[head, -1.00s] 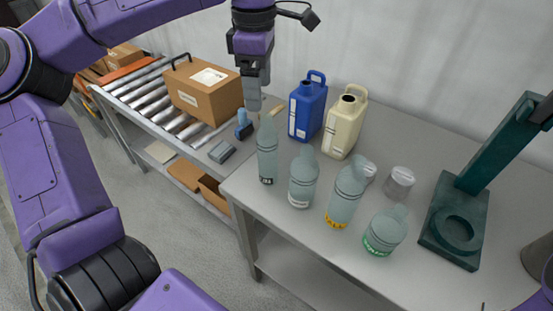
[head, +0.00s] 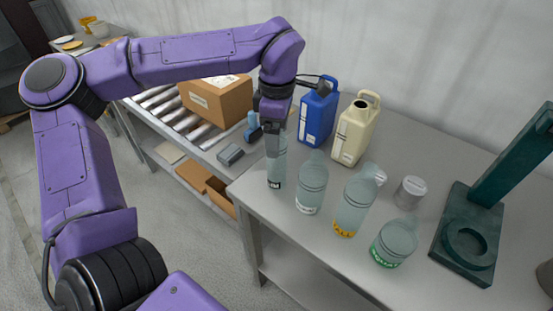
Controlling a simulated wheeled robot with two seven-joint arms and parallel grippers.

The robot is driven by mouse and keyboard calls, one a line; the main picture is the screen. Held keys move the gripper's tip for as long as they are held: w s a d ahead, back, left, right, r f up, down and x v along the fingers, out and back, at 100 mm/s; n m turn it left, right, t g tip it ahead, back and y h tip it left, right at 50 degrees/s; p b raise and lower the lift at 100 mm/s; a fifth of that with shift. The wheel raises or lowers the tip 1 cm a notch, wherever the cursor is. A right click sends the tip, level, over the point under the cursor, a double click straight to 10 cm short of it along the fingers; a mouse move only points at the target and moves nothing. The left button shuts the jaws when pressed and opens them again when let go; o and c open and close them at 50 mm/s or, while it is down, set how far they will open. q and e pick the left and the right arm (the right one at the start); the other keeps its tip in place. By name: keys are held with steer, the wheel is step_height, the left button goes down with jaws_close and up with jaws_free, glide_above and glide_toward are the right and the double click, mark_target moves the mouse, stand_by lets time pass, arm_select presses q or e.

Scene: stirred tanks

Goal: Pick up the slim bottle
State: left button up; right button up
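The slim bottle (head: 278,173) is a narrow, clear grey-green bottle with a dark label band near its base. It stands upright at the left end of the row of bottles, close to the table's left edge. My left gripper (head: 274,150) points down at its upper part, and the fingers overlap the neck in the head view. The fingers hide the bottle's top. I cannot tell whether they touch it or how far apart they are. My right gripper is out of view.
Behind are a blue jug (head: 318,112) and a cream jug (head: 354,132). A grey tin (head: 410,192) and a green stand (head: 468,240) are further right.

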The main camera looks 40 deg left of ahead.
arm_select(q)
steer(key=c, duration=1.4)
steer(key=shift+r, duration=0.1)
